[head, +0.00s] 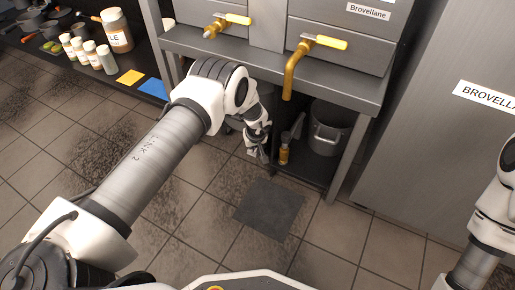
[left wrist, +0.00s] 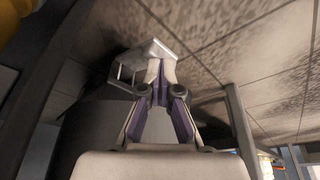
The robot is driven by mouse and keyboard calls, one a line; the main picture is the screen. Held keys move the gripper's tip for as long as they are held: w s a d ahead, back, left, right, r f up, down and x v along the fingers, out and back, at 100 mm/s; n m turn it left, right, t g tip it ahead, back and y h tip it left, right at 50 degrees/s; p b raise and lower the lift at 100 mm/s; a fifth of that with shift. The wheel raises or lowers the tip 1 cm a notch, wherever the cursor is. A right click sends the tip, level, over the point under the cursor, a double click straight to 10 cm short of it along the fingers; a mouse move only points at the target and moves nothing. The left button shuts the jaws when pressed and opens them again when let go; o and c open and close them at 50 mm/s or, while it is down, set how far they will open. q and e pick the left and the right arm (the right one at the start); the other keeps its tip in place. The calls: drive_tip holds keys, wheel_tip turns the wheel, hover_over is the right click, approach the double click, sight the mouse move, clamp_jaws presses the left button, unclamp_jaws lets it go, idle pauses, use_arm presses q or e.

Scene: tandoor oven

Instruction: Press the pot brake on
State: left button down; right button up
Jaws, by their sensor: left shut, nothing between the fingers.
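My left gripper (head: 262,155) reaches down beside the lower shelf under the steel counter in the head view. In the left wrist view its fingers (left wrist: 160,68) are shut with nothing between them. A silver bracket-like piece with openings (left wrist: 126,72), possibly the pot brake, shows right at the fingertips; I cannot tell whether they touch. It adjoins a large dark rounded body (left wrist: 95,130), possibly a pot. In the head view this spot is mostly hidden by my left arm and gripper. My right arm shows at the right edge, its gripper out of frame.
A steel pot (head: 328,135) and an amber-bodied tool (head: 284,151) stand on the lower shelf. Counter legs (head: 349,160) flank it. Yellow-handled taps (head: 318,42) jut out above. A dark mat (head: 270,208) lies on the tiled floor, which is otherwise clear in front.

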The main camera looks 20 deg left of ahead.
use_arm(q)
drive_tip(key=shift+f, duration=0.4)
wheel_tip(320, 180, up, 5)
drive_tip(key=p, duration=0.4)
drive_tip(key=shift+r, duration=0.15)
